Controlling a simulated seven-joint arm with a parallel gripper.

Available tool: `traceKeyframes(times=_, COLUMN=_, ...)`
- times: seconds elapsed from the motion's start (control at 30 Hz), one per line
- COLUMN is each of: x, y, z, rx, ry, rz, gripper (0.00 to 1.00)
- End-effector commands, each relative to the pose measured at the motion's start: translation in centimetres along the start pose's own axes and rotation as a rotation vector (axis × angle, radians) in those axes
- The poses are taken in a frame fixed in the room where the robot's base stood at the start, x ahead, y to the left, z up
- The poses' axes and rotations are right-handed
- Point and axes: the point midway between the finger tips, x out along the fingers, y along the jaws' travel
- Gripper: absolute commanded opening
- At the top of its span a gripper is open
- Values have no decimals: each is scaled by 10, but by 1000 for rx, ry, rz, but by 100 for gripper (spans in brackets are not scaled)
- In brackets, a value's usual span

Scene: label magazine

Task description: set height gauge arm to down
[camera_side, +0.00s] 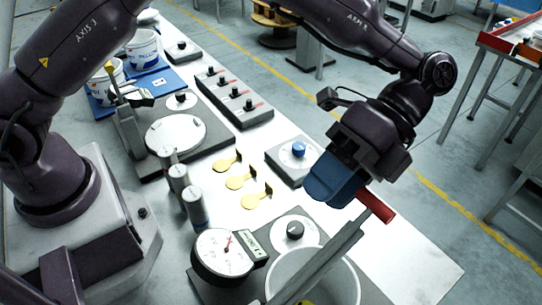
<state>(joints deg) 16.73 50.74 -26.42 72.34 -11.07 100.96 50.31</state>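A grey bar (325,258) rises at a slant from the lower edge to a red grip (376,207); it appears to be the height gauge arm. It is raised across a white round vessel (335,272). A dial gauge (224,252) with a small display stands beside it on a dark base. My gripper (334,188), with blue fingers, is at the upper left end of the red grip, overlapping or touching it in this view. The fingers look close together; whether they close on the grip is hidden.
A dark box with a blue knob (299,149) stands left of my gripper. Yellow tags (240,183) and grey cylinders (194,206) are further left. Behind are a plate stand with a yellow-tipped lever (109,67), a slider block (234,96) and white tubs (141,47). The table is bare at right.

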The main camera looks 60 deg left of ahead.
Motion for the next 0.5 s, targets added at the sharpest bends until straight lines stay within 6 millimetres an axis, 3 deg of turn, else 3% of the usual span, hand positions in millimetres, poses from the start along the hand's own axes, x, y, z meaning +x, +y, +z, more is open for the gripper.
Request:
traceKeyframes(times=0.3, x=15, y=42, z=34, rx=-1, ry=1, rz=-3, gripper=44)
traceKeyframes(times=0.5, x=21, y=56, z=46, rx=-1, ry=1, rz=-2, gripper=44)
